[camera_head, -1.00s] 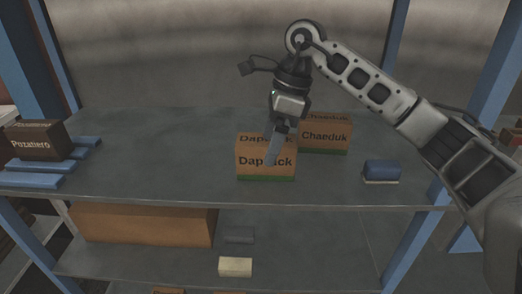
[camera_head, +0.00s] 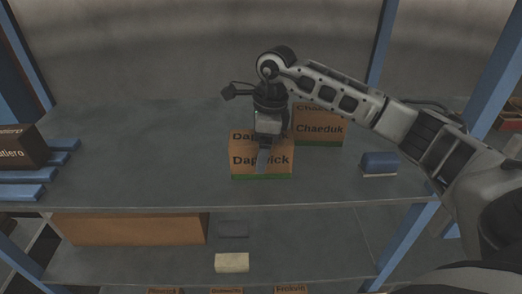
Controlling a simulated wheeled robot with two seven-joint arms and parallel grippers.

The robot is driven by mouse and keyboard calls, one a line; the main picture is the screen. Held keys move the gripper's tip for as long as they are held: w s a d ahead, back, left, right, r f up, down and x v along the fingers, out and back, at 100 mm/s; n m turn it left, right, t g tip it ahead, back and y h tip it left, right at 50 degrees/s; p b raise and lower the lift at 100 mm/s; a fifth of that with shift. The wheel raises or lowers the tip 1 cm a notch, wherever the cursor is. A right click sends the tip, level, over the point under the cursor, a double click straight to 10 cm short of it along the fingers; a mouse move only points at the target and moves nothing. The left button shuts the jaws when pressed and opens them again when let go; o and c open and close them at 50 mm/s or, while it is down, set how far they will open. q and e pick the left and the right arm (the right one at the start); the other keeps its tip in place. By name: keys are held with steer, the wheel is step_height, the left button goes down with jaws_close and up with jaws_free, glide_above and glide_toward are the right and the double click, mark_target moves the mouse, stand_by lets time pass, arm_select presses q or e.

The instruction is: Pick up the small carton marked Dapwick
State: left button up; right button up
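The small orange-brown carton marked Dapwick (camera_head: 245,163), with a green band along its bottom edge, sits on the upper grey shelf. My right arm reaches in from the right, and its gripper (camera_head: 263,160) points down at the carton. A finger shows in front of the carton's front face and covers part of the lettering. The other finger is hidden, so I cannot tell how far apart they are or whether they touch the carton. My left gripper is not in view.
A carton marked Chaeduk (camera_head: 320,127) stands just behind and right of it. A blue object (camera_head: 379,163) lies further right. A dark brown carton (camera_head: 18,148) rests on blue slats at left. Blue posts (camera_head: 392,235) frame the shelf. The shelf's left middle (camera_head: 140,150) is clear.

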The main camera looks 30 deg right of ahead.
steer(key=shift+a+f, duration=0.1)
steer(key=shift+f, duration=0.75)
steer(key=shift+w, duration=0.1)
steer(key=c, duration=1.2)
steer(key=shift+c, duration=1)
steer(key=shift+r, duration=0.15)
